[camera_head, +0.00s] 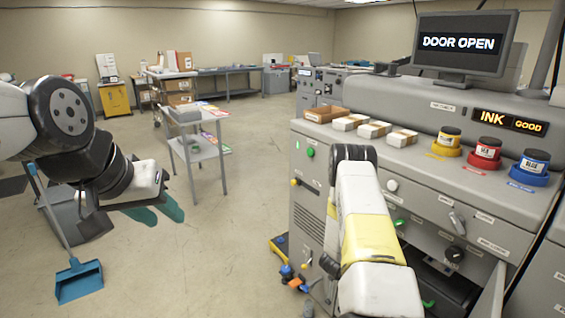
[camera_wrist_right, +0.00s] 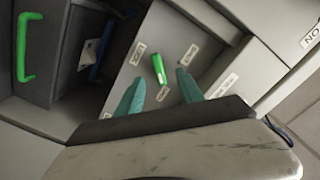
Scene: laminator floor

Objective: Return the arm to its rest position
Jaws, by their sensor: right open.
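My left arm comes in from the left in the head view. Its gripper (camera_head: 160,212) has two teal fingers spread apart over the floor, with nothing between them. My right arm, with white and yellow links, reaches up from the bottom in front of the grey machine (camera_head: 425,165); its gripper is hidden in the head view. In the right wrist view my right gripper (camera_wrist_right: 158,86) is open. A small green handle (camera_wrist_right: 158,70) on a labelled grey panel shows between and beyond its teal fingertips; it is not gripped.
A screen (camera_head: 462,43) on the machine reads DOOR OPEN. A larger green handle (camera_wrist_right: 25,47) shows by an open compartment.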

